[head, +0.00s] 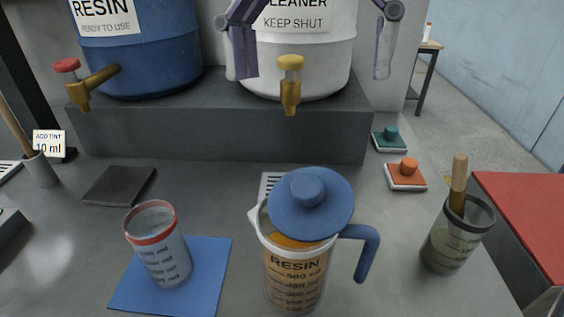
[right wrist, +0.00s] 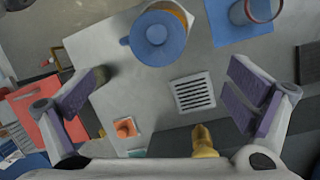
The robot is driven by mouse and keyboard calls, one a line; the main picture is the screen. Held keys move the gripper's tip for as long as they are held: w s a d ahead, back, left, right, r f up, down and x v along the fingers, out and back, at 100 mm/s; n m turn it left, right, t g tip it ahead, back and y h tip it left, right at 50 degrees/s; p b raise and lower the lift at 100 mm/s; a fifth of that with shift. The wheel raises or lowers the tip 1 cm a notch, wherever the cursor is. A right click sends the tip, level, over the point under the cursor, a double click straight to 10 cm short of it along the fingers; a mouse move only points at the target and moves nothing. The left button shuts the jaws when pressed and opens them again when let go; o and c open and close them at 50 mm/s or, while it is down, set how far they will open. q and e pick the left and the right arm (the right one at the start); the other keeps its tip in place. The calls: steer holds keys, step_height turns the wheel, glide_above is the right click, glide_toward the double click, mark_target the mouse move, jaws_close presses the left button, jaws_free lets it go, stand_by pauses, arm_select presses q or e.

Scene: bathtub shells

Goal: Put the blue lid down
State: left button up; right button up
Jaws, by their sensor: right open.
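The blue lid (head: 311,203) with a round knob sits on top of the clear resin jug (head: 295,280) at front centre. It covers most of the mouth, and amber liquid shows under its left edge. I cannot tell whether it is fully seated. In the right wrist view, the lid (right wrist: 157,38) is at the top centre. My right gripper (head: 314,48) is open and empty, its purple fingers spread wide, above and behind the jug. Its fingers also show in the right wrist view (right wrist: 163,97). My left gripper is not in view.
A clear cup (head: 160,250) stands on a blue mat (head: 215,265) at left. A cup with a brush (head: 455,235) stands at right. A dark ledge (head: 220,125) with blue and white drums and taps is behind. Orange (head: 407,175) and teal (head: 390,140) pads lie at right.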

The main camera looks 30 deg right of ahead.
mark_target(308, 180)
steer(key=x, duration=0.3)
steer(key=b+x, duration=0.1)
steer(key=x, duration=0.3)
steer(key=s+x, duration=0.1)
steer(key=x, duration=0.3)
steer(key=shift+a+r, duration=0.1)
steer(key=shift+a, duration=0.2)
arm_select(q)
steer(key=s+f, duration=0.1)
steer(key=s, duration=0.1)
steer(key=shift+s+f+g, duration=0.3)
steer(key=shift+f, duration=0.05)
arm_select(e)
steer(key=shift+r, duration=0.1)
steer(key=shift+c, duration=0.3)
